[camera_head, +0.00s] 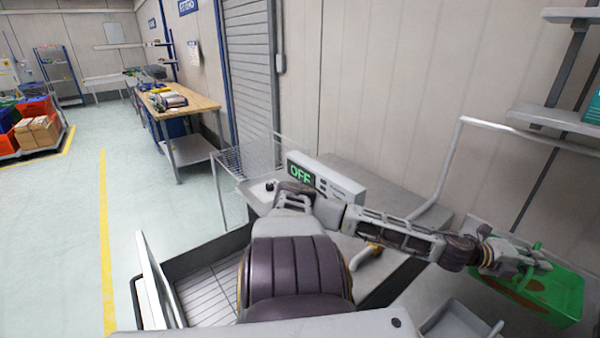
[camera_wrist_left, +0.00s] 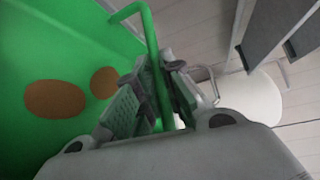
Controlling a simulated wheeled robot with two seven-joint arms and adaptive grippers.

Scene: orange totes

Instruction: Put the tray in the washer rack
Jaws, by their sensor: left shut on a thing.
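The green tray (camera_head: 566,290) is at the far right of the head view, with brown stains inside. In the left wrist view the tray (camera_wrist_left: 50,45) fills the left side, and brown patches show on its inner surface. My left gripper (camera_head: 532,263) is shut on the tray's green bar handle, which passes between the fingers (camera_wrist_left: 162,95) in the wrist view. An open dark-framed bay with a slatted floor (camera_head: 206,295) lies at the lower left, partly hidden by my arm. I cannot tell for sure whether it is the washer rack. My right gripper is not in view.
A grey machine with a green "OFF" display (camera_head: 300,174) stands behind my arm. A wire-mesh frame (camera_head: 246,157) is at its left. A bent white rail (camera_head: 448,165) and a grey bin (camera_head: 459,325) are near the tray. Open floor lies left.

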